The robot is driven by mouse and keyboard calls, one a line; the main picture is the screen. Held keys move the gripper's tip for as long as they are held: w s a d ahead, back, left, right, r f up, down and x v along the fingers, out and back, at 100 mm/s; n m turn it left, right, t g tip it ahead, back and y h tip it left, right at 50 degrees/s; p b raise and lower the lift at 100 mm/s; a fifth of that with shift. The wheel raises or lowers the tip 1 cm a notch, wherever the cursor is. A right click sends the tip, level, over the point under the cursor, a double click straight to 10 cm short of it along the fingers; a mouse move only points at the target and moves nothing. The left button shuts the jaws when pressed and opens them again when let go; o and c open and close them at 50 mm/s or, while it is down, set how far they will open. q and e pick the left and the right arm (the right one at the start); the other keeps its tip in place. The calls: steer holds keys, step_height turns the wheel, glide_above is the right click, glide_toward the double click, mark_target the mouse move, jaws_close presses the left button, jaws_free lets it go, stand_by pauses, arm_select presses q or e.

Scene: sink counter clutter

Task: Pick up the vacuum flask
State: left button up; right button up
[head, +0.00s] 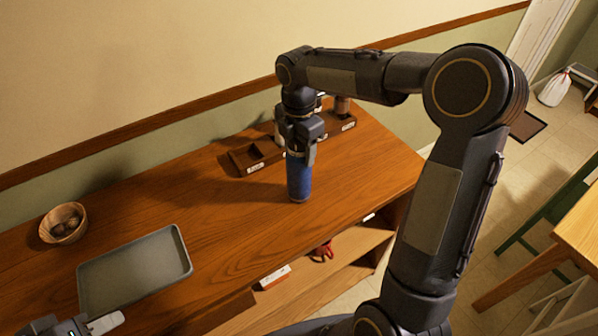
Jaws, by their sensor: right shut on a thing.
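The blue vacuum flask (299,182) stands upright on the wooden counter (225,215). My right gripper (299,152) comes down from above and is shut on the flask's upper part, hiding its top. The flask's base appears to be at the counter surface; I cannot tell whether it is touching. My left gripper (105,322) shows only partly at the bottom left edge, near the tray's front edge; its jaws are not clear.
A grey tray (135,262) lies on the counter's left, with a wooden bowl (63,223) holding several round items behind it. A wooden compartment box (256,156) stands behind the flask. A lower shelf (325,265) holds a red item. The counter between tray and flask is clear.

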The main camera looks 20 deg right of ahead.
steer(key=c, duration=0.5)
steer(key=shift+r, duration=0.15)
steer(key=shift+c, duration=0.2)
